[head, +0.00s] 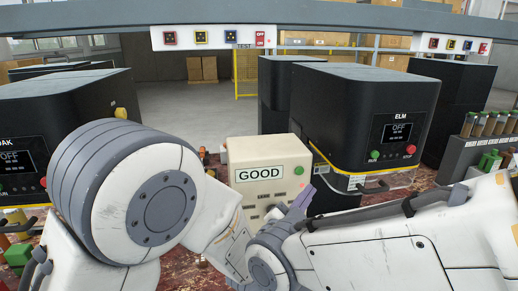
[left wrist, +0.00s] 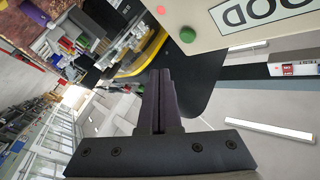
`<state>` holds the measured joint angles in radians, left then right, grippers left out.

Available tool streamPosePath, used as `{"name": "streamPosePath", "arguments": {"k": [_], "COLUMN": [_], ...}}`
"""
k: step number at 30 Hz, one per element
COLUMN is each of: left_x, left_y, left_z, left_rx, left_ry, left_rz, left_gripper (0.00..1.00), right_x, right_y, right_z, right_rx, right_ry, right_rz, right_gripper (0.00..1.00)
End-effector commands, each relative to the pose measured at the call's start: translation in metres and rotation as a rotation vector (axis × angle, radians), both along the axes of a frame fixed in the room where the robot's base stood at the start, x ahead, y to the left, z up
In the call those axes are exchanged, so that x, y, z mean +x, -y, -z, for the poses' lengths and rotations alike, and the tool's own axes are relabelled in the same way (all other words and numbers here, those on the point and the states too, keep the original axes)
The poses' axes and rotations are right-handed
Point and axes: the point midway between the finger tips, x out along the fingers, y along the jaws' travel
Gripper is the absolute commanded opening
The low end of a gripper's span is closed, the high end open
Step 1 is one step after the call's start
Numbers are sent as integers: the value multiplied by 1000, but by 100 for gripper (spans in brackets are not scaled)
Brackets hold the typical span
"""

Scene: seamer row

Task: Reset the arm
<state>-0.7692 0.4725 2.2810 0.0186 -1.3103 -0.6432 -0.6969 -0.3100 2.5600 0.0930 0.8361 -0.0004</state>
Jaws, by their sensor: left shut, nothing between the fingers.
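My left arm reaches in from the left of the head view. My left gripper (head: 302,199) shows there as dark, purplish fingers beside the lower right of the cream box with the GOOD label (head: 260,175). Its fingers also show in the left wrist view (left wrist: 161,78), pressed together with nothing between them. In that view the cream box (left wrist: 192,20) is close by at the upper right, with its green button. I cannot tell whether the fingers touch it. My right arm crosses the lower right of the head view; its gripper does not show.
The black ELM machine (head: 362,115) with green and red buttons stands just right of the cream box. Another black machine (head: 65,110) stands at the left, partly behind my arm. An overhead rail (head: 230,15) spans the top.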

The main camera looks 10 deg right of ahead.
Motion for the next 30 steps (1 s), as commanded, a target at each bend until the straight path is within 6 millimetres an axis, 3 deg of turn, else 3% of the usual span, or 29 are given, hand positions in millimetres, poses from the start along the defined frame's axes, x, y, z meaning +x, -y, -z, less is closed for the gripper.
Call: {"name": "streamPosePath", "arguments": {"k": [2, 5, 8, 11, 12, 15, 18, 24, 30], "left_x": [12, 32, 47, 43, 37, 14, -10, -55, -95], "left_y": [-16, -56, -117, -184, -209, -259, -293, -338, -366], "left_z": [7, 28, 59, 91, 102, 125, 138, 154, 161], "left_rx": [19, 62, 99, 113, 112, 102, 85, 46, 8], "left_ry": [-58, -211, -436, -679, -774, -974, -1121, -1340, -1503], "left_rz": [-34, -112, -235, -378, -436, -561, -659, -809, -925], "left_gripper": [0, 0, 0, 0, 0, 0, 0, 0, 0], "right_x": [0, 0, 0, 0, 0, 0, 0, 0, 0], "right_y": [0, 0, 0, 0, 0, 0, 0, 0, 0], "right_z": [0, 0, 0, 0, 0, 0, 0, 0, 0], "right_rx": [0, 0, 0, 0, 0, 0, 0, 0, 0], "right_ry": [0, 0, 0, 0, 0, 0, 0, 0, 0], "right_rz": [0, 0, 0, 0, 0, 0, 0, 0, 0], "right_gripper": [74, 74, 74, 74, 74, 74, 74, 74, 74]}}
